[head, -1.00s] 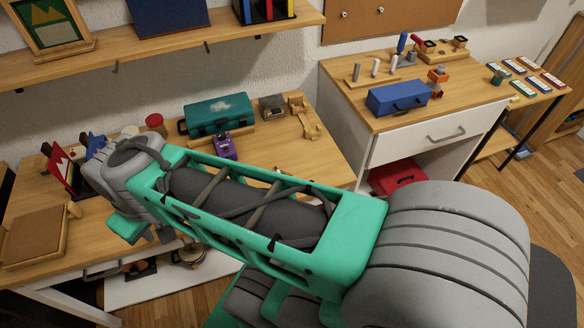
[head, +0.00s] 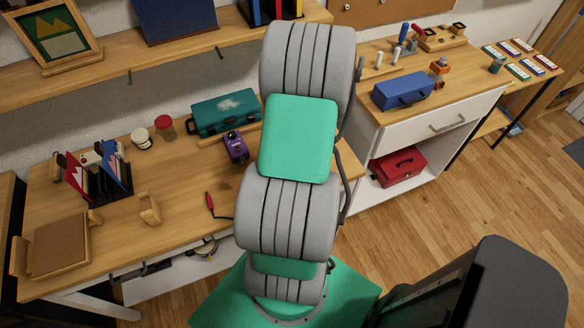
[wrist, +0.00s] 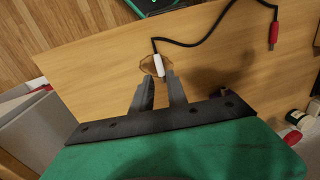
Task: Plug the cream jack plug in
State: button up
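The cream jack plug (wrist: 158,66) lies on the wooden desk in the wrist view, on a black cable. A small brownish ring or cradle shows around it. My gripper (wrist: 160,77) is open, its two dark fingertips just short of the plug's near end; the plug does not look gripped. A red plug (wrist: 273,34) is at the cable's other visible end; it also shows in the head view (head: 210,202). A purple box (head: 236,147), maybe a pedal, stands on the desk. In the head view my arm hides my gripper and the cream plug. I cannot make out a socket.
A teal case (head: 225,111) and two jars (head: 165,127) (head: 141,138) stand at the desk's back. A file rack (head: 106,184), a wooden stand (head: 149,209) and a brown board (head: 60,245) are on the left. Desk around the red plug is clear.

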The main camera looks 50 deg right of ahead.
jog(key=f, duration=0.2)
jog(key=f+p, duration=0.1)
jog(key=f, duration=0.2)
jog(key=a+f, duration=0.1)
jog(key=f, duration=0.1)
jog(key=shift+w+f, duration=0.25)
jog(key=shift+w, duration=0.05)
jog(key=shift+c, duration=0.6)
grip_shut()
